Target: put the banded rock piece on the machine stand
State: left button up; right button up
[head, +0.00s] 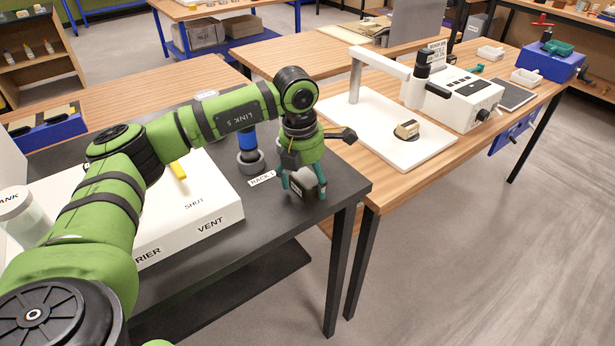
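The machine stand is a white board (377,143) with a post and arm, on the wooden bench at right. A small tan block with a darker band (407,129) sits on the stand's black round plate (423,136); it looks like the banded rock piece. My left gripper (304,194) points down over the dark table's right corner, its teal fingers either side of a small dark block (305,178). I cannot tell whether the fingers press on it or whether it rests on the table. My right gripper is not in view.
A white box (190,205) marked SHUT and VENT and a blue-black cylinder (249,150) stand left of my gripper, by a RACK label (262,178). A white machine (455,98) stands behind the stand.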

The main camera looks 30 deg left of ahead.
aim_at(302, 182)
pick_arm(q)
jog(key=shift+r, duration=0.4)
notch_tip(302, 182, up, 11)
jog(key=s+b, duration=0.1)
jog(key=b, duration=0.2)
jog(key=shift+a+r, duration=0.2)
jog(key=shift+a, duration=0.1)
jog(key=shift+s, duration=0.1)
